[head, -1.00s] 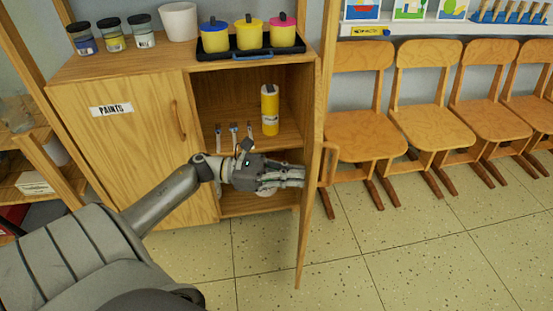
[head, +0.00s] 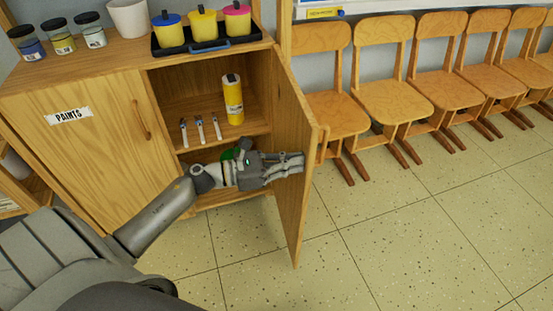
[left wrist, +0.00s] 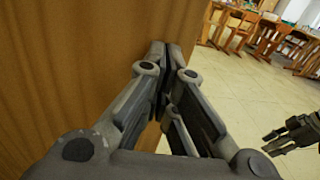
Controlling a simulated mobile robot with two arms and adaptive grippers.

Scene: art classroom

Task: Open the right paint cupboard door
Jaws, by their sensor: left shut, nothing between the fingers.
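The right paint cupboard door (head: 292,130) stands open, swung out toward me with its inner face showing in the head view. Its handle (head: 322,142) is on the outer side near the free edge. My left gripper (head: 300,163) is shut and empty, with its fingertips at the inner face of the door; I cannot tell whether they press on it. In the left wrist view the shut fingers (left wrist: 166,55) are beside a wooden panel. My right gripper (left wrist: 268,144) shows at the right of that view, fingers apart, away from the door.
The left door (head: 95,140), labelled PAINTS, is closed. A yellow bottle (head: 233,100) and several brushes (head: 200,130) are on the inside shelf. Jars and a black tray (head: 205,45) of paint pots stand on top. Chairs (head: 395,98) line the wall at right. The floor (head: 400,235) in front is clear.

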